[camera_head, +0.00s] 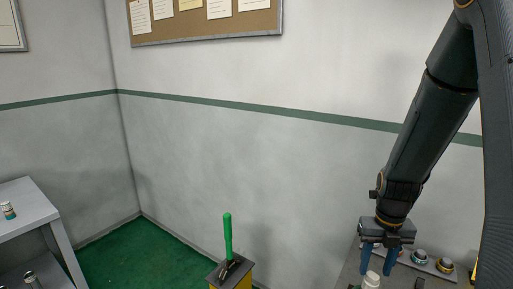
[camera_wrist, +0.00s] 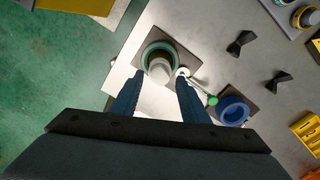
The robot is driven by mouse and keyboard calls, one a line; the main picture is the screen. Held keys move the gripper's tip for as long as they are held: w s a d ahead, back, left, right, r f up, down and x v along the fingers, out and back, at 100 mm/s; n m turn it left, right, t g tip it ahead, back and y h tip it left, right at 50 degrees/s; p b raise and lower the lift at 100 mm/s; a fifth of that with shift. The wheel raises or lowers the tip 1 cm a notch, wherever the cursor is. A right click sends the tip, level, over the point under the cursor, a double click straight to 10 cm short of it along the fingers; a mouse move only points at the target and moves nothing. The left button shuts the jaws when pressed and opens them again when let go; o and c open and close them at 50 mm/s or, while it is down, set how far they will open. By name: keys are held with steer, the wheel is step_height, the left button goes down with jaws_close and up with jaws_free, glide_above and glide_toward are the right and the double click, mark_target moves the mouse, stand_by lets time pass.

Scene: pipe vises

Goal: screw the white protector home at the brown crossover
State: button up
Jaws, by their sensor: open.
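My gripper (camera_head: 377,272) points down at the right of the head view, its two blue fingers apart. A white round-topped piece (camera_head: 371,281), which looks like the protector, shows just below the fingertips at the picture's bottom edge. In the wrist view the open gripper (camera_wrist: 160,77) has a pale cylinder (camera_wrist: 159,68) inside a green ring (camera_wrist: 150,51) just ahead, between its fingertips. The fingers do not visibly close on it. I cannot tell whether the cylinder is threaded on anything. No brown crossover can be made out in either view.
A blue ring (camera_wrist: 233,110) on a dark plate and a green-knobbed lever (camera_wrist: 212,100) lie to the right in the wrist view. Black bow-tie pieces (camera_wrist: 240,42) lie beyond. A yellow stand with a green handle (camera_head: 228,236) and a grey bench (camera_head: 30,196) stand left.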

steer(key=shift+r, duration=0.35)
steer(key=shift+f, duration=0.1)
